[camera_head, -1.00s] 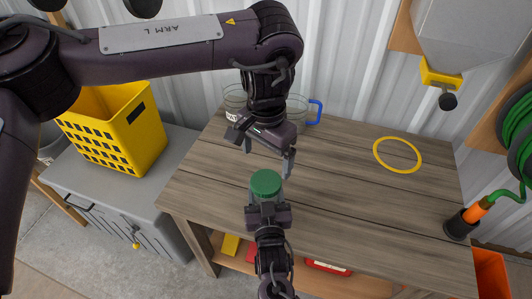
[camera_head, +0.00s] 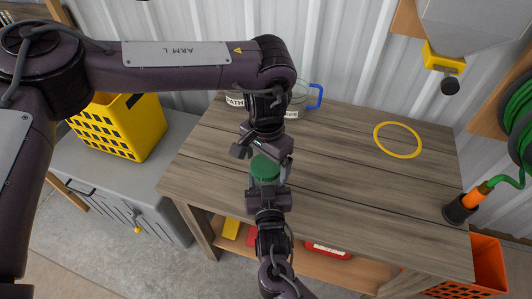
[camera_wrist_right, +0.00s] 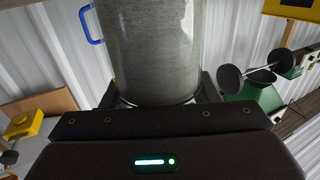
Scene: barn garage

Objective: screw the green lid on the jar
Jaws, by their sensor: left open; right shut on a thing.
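The green lid (camera_head: 265,168) sits at the top of the jar, above my right gripper. Whether it is threaded on or only resting cannot be told. My right gripper (camera_head: 267,192) is shut on the jar, whose clear grey wall (camera_wrist_right: 155,50) fills the middle of the right wrist view. In the head view the jar is mostly hidden by the lid and the grippers. My left gripper (camera_head: 265,158) points down at the lid from above. It is open, with its fingers near the lid's sides; contact cannot be made out.
The wooden workbench (camera_head: 350,190) is clear to the right, with a yellow ring (camera_head: 398,140) on it. Glass vessels, one with a blue handle (camera_head: 316,97), stand at the back behind my left gripper. A yellow crate (camera_head: 125,130) sits on the grey cabinet (camera_head: 80,165) at left.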

